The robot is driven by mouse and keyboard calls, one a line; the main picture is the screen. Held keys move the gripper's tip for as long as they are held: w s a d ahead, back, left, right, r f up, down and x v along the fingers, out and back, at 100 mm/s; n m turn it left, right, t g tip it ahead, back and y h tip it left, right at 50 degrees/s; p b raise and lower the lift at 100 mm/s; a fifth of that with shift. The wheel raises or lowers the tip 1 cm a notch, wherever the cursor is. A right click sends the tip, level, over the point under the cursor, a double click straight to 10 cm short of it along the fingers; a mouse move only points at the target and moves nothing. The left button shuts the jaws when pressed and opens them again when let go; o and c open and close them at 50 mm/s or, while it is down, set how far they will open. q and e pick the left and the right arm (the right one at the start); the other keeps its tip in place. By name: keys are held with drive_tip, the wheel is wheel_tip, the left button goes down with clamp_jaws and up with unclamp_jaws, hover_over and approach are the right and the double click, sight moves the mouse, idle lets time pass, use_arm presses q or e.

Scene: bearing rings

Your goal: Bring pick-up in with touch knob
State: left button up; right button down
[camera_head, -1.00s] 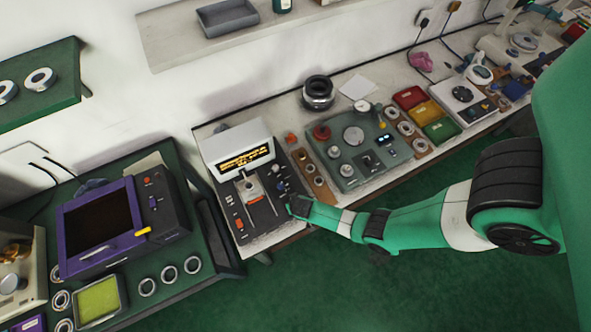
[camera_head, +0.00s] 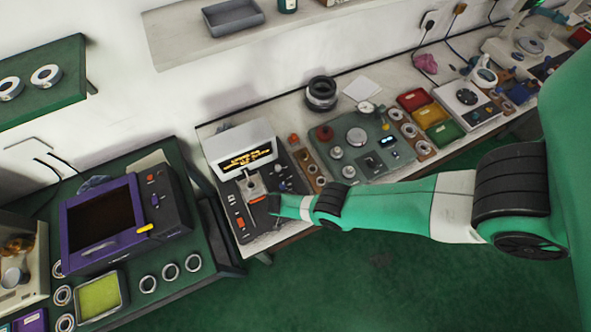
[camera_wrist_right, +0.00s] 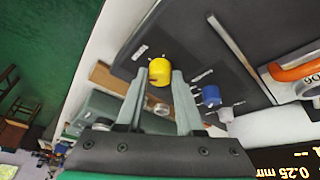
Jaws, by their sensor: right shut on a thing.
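The measuring instrument has a white head with an amber display (camera_head: 247,160) and a dark base plate (camera_head: 262,222) with knobs and switches. My right gripper (camera_head: 272,205) is low over the right side of this base in the camera_head view. In the right wrist view its two fingers (camera_wrist_right: 157,78) are shut on a yellow knob (camera_wrist_right: 159,71) on the dark panel. A blue knob (camera_wrist_right: 210,96) stands to the right of the fingers. An orange-and-silver part (camera_wrist_right: 298,72) is at the right edge; I cannot tell whether it is the pick-up. My left gripper is not in view.
A grey-green control box (camera_head: 368,150) stands right of the instrument, with a wooden strip of rings (camera_head: 311,172) between them. A purple-framed screen unit (camera_head: 103,222) is on the left bench. A black ring stack (camera_head: 321,93) stands behind. Green floor lies in front.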

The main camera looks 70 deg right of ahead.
drive_tip(key=shift+m, duration=0.5)
drive_tip(key=c, duration=0.5)
unclamp_jaws()
drive_tip(key=shift+c, duration=0.2)
drive_tip(key=shift+r, duration=0.1)
drive_tip(key=p+v, duration=0.9)
drive_tip(key=v, duration=0.2)
drive_tip(key=shift+w+r, duration=0.25)
drive_tip(key=shift+w, duration=0.05)
